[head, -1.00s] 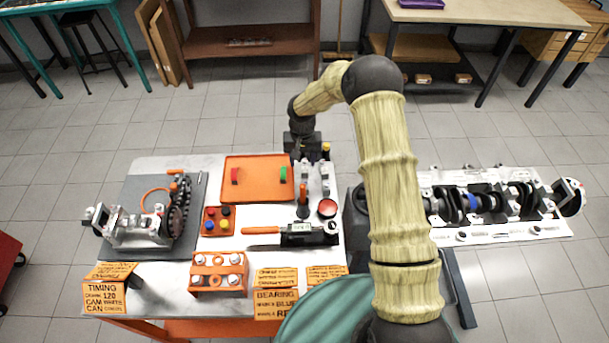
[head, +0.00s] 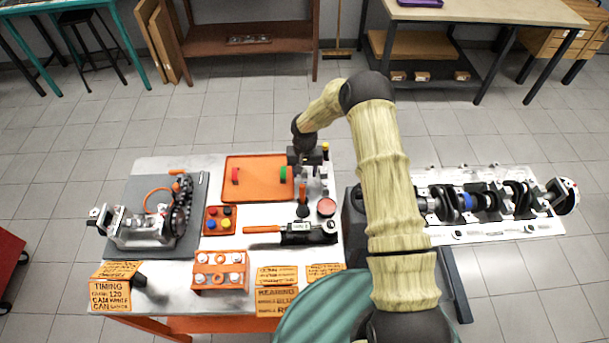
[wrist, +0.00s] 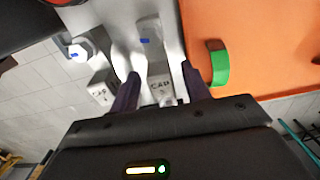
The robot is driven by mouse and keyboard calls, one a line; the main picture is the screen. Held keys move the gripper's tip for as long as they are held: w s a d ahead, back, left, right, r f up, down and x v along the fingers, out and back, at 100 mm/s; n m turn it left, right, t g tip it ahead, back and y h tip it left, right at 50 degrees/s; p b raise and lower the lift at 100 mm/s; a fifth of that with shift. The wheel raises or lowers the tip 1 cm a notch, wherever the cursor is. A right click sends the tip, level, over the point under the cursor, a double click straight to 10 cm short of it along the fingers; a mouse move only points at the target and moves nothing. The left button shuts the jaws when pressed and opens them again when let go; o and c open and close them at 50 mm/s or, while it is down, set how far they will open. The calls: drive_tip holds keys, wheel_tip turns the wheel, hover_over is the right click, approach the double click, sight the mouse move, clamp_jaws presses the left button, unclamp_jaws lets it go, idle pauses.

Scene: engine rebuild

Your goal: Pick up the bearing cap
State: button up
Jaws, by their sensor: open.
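Grey metal bearing caps stand on the table beside the orange tray, partly hidden by my gripper (head: 308,172) in the head view. In the wrist view, one block marked CAP (wrist: 161,88) lies between my two open fingers (wrist: 161,74). A second block marked CAP (wrist: 101,90) lies just left of the left finger. A grey metal piece with a blue mark (wrist: 149,38) stands beyond the fingertips. My gripper is open and holds nothing; whether a finger touches a cap I cannot tell.
The orange tray (head: 258,196) with a red and a green piece lies close on the left; the green piece (wrist: 218,63) is near my right finger. A crankshaft (head: 480,200) lies at right.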

drive_tip(key=shift+a, duration=0.1)
clamp_jaws()
drive_tip(key=shift+r, duration=0.1)
drive_tip(key=shift+w+r, duration=0.1)
drive_tip(key=shift+r, duration=0.4)
wheel_tip(320, 180, up, 9)
drive_tip(key=b, duration=0.3)
